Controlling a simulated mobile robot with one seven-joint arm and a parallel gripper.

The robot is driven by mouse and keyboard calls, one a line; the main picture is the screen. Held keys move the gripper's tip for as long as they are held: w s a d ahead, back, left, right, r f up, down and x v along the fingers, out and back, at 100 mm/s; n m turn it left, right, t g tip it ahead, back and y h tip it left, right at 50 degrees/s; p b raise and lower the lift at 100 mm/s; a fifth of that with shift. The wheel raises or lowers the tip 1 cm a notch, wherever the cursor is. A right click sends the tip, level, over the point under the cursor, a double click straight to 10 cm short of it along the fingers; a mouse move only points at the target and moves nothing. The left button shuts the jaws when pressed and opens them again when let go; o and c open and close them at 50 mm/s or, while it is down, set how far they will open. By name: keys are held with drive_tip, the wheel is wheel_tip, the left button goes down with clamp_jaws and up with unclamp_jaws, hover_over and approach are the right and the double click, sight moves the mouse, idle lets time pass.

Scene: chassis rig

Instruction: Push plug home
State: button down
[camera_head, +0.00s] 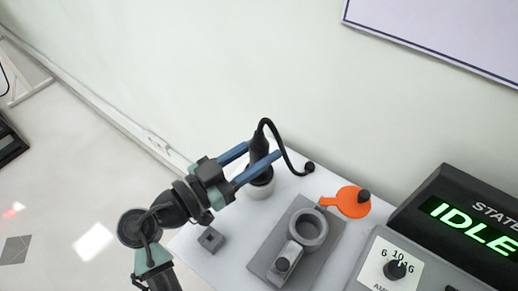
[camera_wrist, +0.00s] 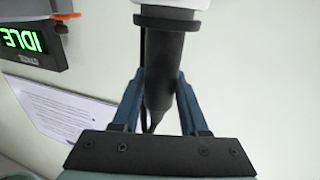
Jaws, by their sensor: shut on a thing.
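A grey fixture with an open ring socket (camera_head: 308,230) is to the right.
An orange disc with a black knob (camera_head: 351,201) lies beside the ring. A small grey block with a hole (camera_head: 211,239) is left of the fixture. A dial panel (camera_head: 395,268) and a display reading IDLE (camera_head: 470,222) stand at right. The wall is close behind.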

drive_tip(key=shift+f, duration=0.25)
drive_tip(key=shift+r, duration=0.1)
drive_tip(key=shift+r+p, duration=0.5)
drive_tip(key=shift+r, duration=1.15)
drive_tip(key=shift+b, duration=1.05)
idle(1.0)
drive_tip(key=shift+f+b, duration=1.7)
drive_tip(key=shift+b, duration=0.2)
drive_tip(key=shift+c, duration=2.1)
unclamp_jaws()
drive_tip(key=shift+o, duration=0.3)
drive_tip(key=shift+f, duration=0.15)
drive_tip(key=shift+a, duration=0.1)
